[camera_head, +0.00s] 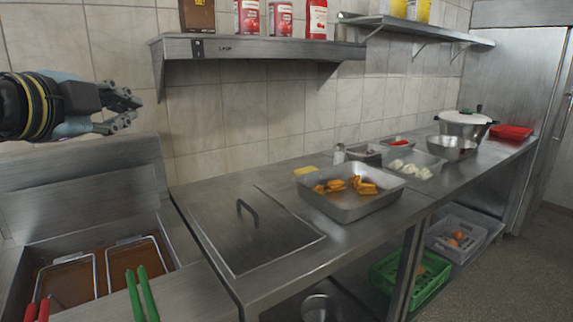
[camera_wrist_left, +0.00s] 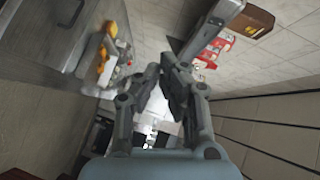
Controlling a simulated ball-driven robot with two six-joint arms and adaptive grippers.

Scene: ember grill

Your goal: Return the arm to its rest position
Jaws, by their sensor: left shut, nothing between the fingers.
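My left gripper (camera_head: 122,108) comes in from the left in the head view, raised in front of the tiled wall and above the fryer. Its fingers are shut with nothing between them. In the left wrist view the fingers of my left gripper (camera_wrist_left: 168,75) come together near the middle of the picture, and nothing is held. The gripper touches nothing in either view. My right gripper does not show.
A fryer (camera_head: 100,238) with baskets and red and green handles lies below the gripper. A wall shelf (camera_head: 260,48) with cans is to its right. A steel counter (camera_head: 300,278) holds a lidded well, a metal tray (camera_head: 350,205) of orange food and a pot (camera_head: 465,125).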

